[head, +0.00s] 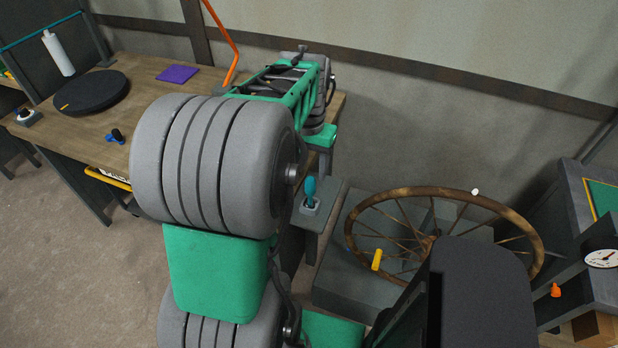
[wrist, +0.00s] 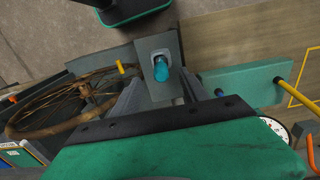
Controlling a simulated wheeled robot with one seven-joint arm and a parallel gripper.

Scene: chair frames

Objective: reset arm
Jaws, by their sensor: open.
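My arm, with thick grey rounded joints (head: 205,160) and green links (head: 215,270), rises through the middle of the head view. Its far green framework (head: 300,90) reaches over the right end of the wooden table. My gripper (wrist: 162,90) shows in the wrist view with two grey fingers apart and nothing held between them; in the head view its fingers cannot be made out. A teal knob on a grey block (head: 310,205) stands to the right of the arm. In the wrist view the knob (wrist: 160,68) appears between the fingers; its distance from them is unclear.
A brown spoked wheel (head: 525,230) lies on grey boxes at right, with a yellow handle (head: 377,260). The wooden table (head: 150,72) holds a black disc (head: 92,90), a purple pad (head: 178,74) and a blue piece (head: 115,136). A wall stands behind; open floor is at left.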

